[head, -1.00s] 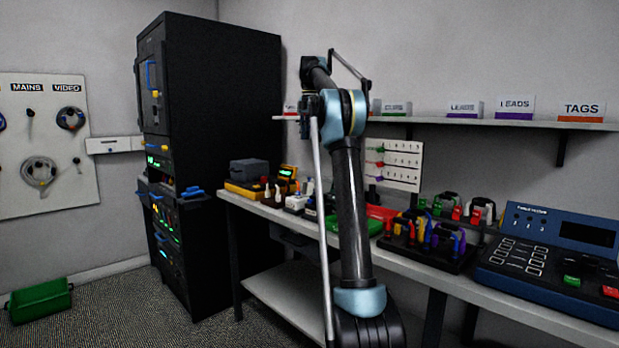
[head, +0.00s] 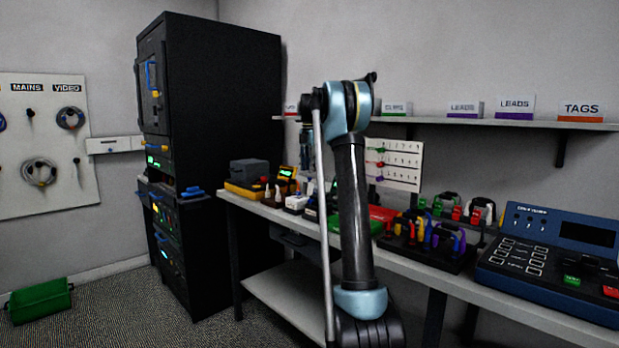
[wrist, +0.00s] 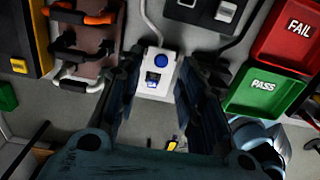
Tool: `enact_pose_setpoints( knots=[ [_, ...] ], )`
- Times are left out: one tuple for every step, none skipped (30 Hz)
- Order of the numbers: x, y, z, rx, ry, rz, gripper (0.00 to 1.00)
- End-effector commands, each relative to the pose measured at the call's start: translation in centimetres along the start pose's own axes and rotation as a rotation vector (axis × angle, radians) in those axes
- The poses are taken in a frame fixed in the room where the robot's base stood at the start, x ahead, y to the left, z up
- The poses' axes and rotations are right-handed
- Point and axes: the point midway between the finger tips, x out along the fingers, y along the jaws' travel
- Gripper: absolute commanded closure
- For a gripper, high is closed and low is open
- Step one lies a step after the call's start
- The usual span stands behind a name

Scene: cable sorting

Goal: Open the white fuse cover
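A small white unit (wrist: 155,72) with a round blue button and a small blue part in a window lies between and beyond my fingers in the wrist view. It has a grey cable at its top. I cannot tell which part of it is the fuse cover. My gripper (wrist: 160,80) is open and empty, one dark finger on each side of the unit, apparently above it. In the head view a white unit (head: 296,202) stands on the bench, and my forearm hides most of my gripper.
A green PASS tray (wrist: 262,90) and red FAIL tray (wrist: 290,35) lie right of the unit. A brown board (wrist: 82,50) with orange and black handles is at left. The bench (head: 450,283) also holds a blue console (head: 545,285). A shelf (head: 500,122) hangs above.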

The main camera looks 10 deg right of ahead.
Motion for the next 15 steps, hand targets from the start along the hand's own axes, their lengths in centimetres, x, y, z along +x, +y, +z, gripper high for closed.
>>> enact_pose_setpoints(
  knots=[
    [0.8,0.0,0.0,0.0,0.0,0.0,0.65],
    [1.2,0.0,0.0,0.0,0.0,0.0,0.65],
    [1.7,0.0,0.0,0.0,0.0,0.0,0.65],
    [2.1,0.0,0.0,0.0,0.0,0.0,0.65],
    [2.4,0.0,0.0,0.0,0.0,0.0,0.65],
    [2.8,0.0,0.0,0.0,0.0,0.0,0.65],
    [3.0,0.0,0.0,0.0,0.0,0.0,0.65],
    [3.2,0.0,0.0,0.0,0.0,0.0,0.65],
    [3.4,0.0,0.0,0.0,0.0,0.0,0.65],
    [3.5,0.0,0.0,0.0,0.0,0.0,0.65],
    [3.6,0.0,0.0,0.0,0.0,0.0,0.65],
    [3.7,0.0,0.0,0.0,0.0,0.0,0.65],
    [3.8,0.0,0.0,0.0,0.0,0.0,0.65],
    [3.8,0.0,0.0,0.0,0.0,0.0,0.65],
    [3.8,0.0,0.0,0.0,0.0,0.0,0.65]
  ],
)
